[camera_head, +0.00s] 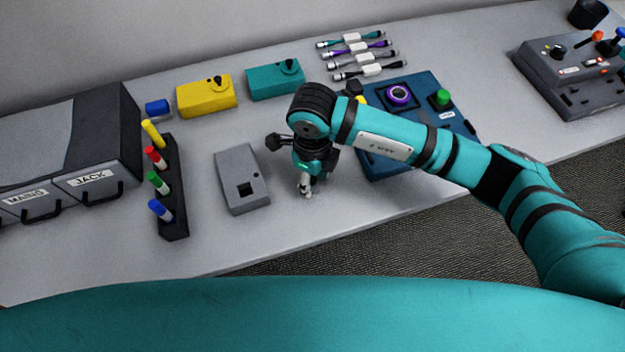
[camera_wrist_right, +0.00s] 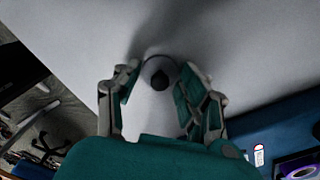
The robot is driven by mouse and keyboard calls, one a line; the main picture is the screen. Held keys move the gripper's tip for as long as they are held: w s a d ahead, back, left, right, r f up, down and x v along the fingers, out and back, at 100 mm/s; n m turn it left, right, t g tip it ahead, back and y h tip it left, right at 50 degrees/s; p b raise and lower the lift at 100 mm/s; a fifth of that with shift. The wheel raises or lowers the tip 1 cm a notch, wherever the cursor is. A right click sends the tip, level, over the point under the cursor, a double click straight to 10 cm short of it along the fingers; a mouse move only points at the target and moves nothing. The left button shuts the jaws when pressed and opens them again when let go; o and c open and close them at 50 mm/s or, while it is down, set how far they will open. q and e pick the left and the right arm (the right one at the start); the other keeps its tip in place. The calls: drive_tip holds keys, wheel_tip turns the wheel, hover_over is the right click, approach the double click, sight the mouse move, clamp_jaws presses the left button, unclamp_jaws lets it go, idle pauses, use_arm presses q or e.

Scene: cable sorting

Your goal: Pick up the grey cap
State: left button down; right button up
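The grey cap (camera_wrist_right: 160,76) shows in the right wrist view as a small pale round thing with a dark centre, resting on the light table. My right gripper (camera_wrist_right: 157,88) is open, with one finger on each side of the cap. A gap shows at the left finger; the right finger is close, and I cannot tell whether it touches. In the head view my right gripper (camera_head: 305,184) points down at the table, just right of a grey box. The cap is hard to make out there beside the fingertips. My left gripper is not in view.
The grey box (camera_head: 243,180) with a square hole stands close left of the gripper. Further left is a black rack (camera_head: 174,205) with coloured markers. A blue panel (camera_head: 377,165) lies right, under my arm. Yellow (camera_head: 205,97) and teal (camera_head: 276,81) boxes stand behind.

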drive_tip(key=shift+c, duration=1.3)
